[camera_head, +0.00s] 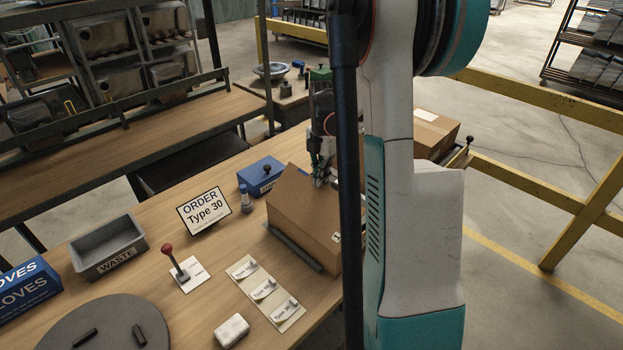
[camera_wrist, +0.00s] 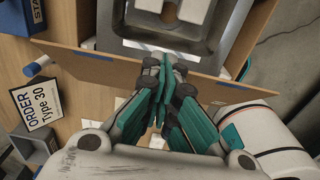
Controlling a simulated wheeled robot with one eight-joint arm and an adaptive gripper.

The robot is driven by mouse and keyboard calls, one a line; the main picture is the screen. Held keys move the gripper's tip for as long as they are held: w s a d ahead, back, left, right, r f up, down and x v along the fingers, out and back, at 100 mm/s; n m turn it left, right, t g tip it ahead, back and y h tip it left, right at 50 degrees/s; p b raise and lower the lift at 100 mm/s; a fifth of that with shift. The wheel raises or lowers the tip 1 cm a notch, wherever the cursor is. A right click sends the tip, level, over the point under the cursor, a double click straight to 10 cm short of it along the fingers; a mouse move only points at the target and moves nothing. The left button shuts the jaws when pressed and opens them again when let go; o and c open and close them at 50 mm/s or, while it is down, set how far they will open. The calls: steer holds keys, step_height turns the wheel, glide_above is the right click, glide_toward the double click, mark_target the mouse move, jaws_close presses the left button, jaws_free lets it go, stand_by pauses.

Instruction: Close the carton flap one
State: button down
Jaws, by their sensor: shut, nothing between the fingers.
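The brown carton (camera_head: 302,222) stands on the wooden bench in the head view, partly hidden by my arm. In the wrist view it is open at the top, with a grey metal sink (camera_wrist: 198,42) inside. One carton flap (camera_wrist: 88,66) stands out along the near side of the opening and shows as a long brown strip in the wrist view. My gripper (camera_wrist: 160,68) is shut and empty, its fingertips overlapping the flap's line at the carton's edge. It also shows in the head view (camera_head: 319,180) at the carton's top. I cannot tell whether it touches the flap.
A waste tray (camera_head: 108,247) and red-knobbed lever (camera_head: 174,262) are farther left. Another carton (camera_head: 432,130) stands behind my arm.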

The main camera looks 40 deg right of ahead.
steer(key=d+f+y+b, duration=0.1)
steer(key=d+f+b, duration=0.3)
steer(key=f, duration=0.5)
steer(key=shift+d+f, duration=0.15)
steer(key=shift+d, duration=0.6)
steer(key=shift+w, duration=0.1)
